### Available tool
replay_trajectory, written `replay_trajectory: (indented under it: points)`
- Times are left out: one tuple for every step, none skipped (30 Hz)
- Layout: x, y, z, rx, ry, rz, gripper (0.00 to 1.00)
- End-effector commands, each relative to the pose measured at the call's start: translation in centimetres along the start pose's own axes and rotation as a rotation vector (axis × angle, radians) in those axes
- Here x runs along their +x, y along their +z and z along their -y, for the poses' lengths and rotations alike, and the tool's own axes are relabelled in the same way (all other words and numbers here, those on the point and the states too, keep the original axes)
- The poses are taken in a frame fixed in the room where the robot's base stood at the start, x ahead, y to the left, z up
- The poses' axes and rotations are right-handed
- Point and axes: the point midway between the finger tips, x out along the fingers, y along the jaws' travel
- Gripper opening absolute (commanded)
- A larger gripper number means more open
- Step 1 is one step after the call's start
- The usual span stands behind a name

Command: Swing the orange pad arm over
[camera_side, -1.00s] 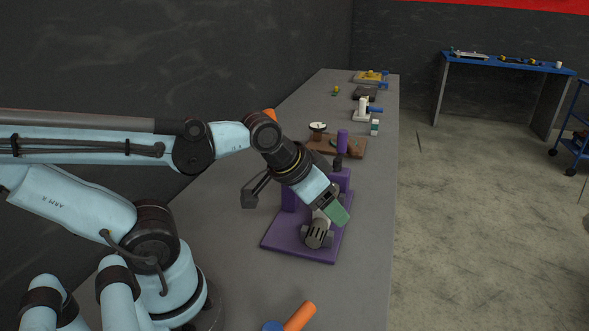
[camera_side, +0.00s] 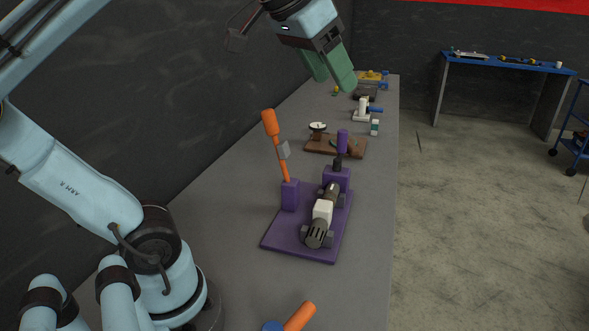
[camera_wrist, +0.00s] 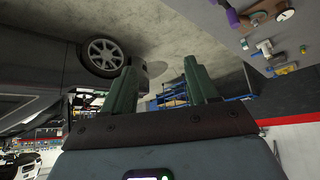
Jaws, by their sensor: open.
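The orange pad arm (camera_side: 276,142) stands up from a purple post at the left of the purple base (camera_side: 300,245) and leans slightly left. A grey and white engine (camera_side: 322,212) lies on the base to the right of the arm. My gripper (camera_side: 333,72), with green fingers, is open and empty, high above and behind the base, clear of the orange arm. In the wrist view its fingers (camera_wrist: 163,85) are apart with nothing between them.
An orange and blue tool (camera_side: 298,317) lies at the front. Bench space left of the base is clear.

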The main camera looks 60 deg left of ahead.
Motion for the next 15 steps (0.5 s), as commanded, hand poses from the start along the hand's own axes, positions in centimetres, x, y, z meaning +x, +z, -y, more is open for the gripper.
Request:
replay_trajectory:
  points:
    - [0.1, -0.1, 1.0, -0.027, -0.011, 0.013, 0.58]
    - [0.2, -0.2, 1.6, -0.041, -0.016, 0.021, 0.58]
    - [0.2, -0.2, 2.3, -0.058, -0.021, 0.031, 0.58]
    - [0.3, -0.3, 2.9, -0.073, -0.025, 0.040, 0.58]
    - [0.3, -0.3, 3.5, -0.087, -0.029, 0.048, 0.58]
    - [0.3, -0.3, 4.3, -0.109, -0.033, 0.059, 0.58]
    - [0.4, -0.3, 5.0, -0.125, -0.037, 0.068, 0.58]
    - [0.4, -0.3, 5.7, -0.142, -0.040, 0.076, 0.58]
    - [0.4, -0.3, 6.8, -0.169, -0.044, 0.088, 0.58]
    - [0.4, -0.3, 7.7, -0.190, -0.047, 0.096, 0.58]
    - [0.3, -0.2, 8.6, -0.212, -0.048, 0.105, 0.58]
    - [0.2, -0.1, 9.9, -0.242, -0.050, 0.116, 0.58]
    - [0.2, 0.0, 10.9, -0.267, -0.050, 0.124, 0.58]
    - [0.1, 0.1, 11.9, -0.289, -0.050, 0.130, 0.58]
    - [-0.1, 0.4, 13.2, -0.320, -0.049, 0.138, 0.58]
